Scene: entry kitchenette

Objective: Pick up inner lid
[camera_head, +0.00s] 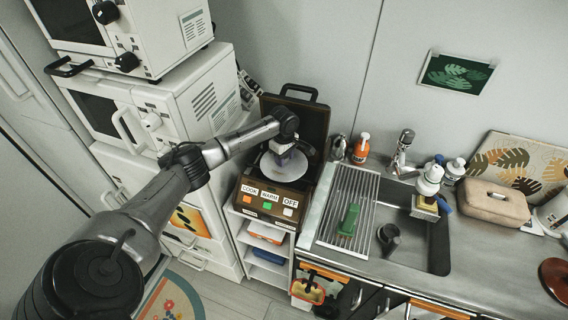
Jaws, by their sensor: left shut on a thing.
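The rice cooker (268,195) is a brown box with its lid (305,115) raised and COOK, WARM and OFF labels on its front. The inner lid (290,172) is a pale round disc at the cooker's opening. My left gripper (280,150) points down over the disc's middle and is shut on it. The fingertips are small and partly hidden by the wrist, and I cannot tell whether the disc is clear of the cooker. My right gripper is not in view.
White ovens (200,95) are stacked left of the cooker. To the right are an orange bottle (361,148), a drying rack (338,225) with a green item, and a sink (430,245) with a faucet (402,150). The cooker's raised lid stands close behind my gripper.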

